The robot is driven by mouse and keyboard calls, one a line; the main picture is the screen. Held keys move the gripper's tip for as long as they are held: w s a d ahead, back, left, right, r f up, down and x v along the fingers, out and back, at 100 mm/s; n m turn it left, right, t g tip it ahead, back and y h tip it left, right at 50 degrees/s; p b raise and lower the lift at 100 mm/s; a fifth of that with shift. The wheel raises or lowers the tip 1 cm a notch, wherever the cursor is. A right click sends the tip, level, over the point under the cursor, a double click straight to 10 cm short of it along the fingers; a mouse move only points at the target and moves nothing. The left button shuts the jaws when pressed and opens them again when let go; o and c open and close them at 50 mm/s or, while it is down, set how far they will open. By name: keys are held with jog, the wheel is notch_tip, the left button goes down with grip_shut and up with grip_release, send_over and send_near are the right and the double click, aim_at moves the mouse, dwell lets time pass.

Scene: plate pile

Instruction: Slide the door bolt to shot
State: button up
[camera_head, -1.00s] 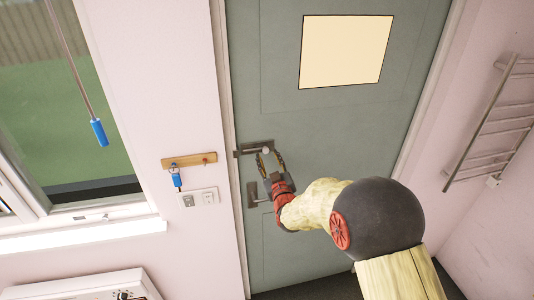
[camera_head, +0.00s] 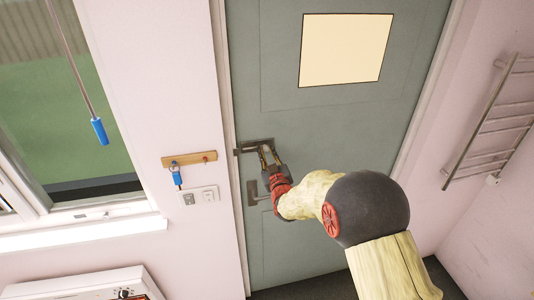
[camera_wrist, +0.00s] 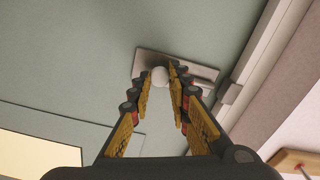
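The door bolt (camera_head: 248,148) is a grey metal strip near the left edge of the grey-green door (camera_head: 330,125), its left end reaching the frame. In the wrist view the bolt's metal plate (camera_wrist: 200,72) lies across the door, with a round white knob (camera_wrist: 160,76) standing on it. My gripper (camera_head: 268,151) is at the bolt. In the head view the fingers hide the knob.
A wooden key rack (camera_head: 189,159) with a blue-tagged key and a switch plate (camera_head: 200,196) are on the wall to the left. A towel rail (camera_head: 490,125) is on the right wall.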

aim_at(254, 146)
grip_shut()
dwell(0.4)
jog(key=a+b, duration=0.1)
jog(key=a, duration=0.1)
jog(key=s+a+b, duration=0.1)
jog(key=shift+a+f+b, duration=0.1)
jog(key=shift+a+b, duration=0.2)
jog(key=shift+a, duration=0.1)
jog(key=shift+d, duration=0.1)
jog(key=shift+o, duration=2.4)
grip_release()
jog(key=shift+a, duration=0.2)
jog(key=shift+o, duration=0.5)
jog(key=shift+d, duration=0.1)
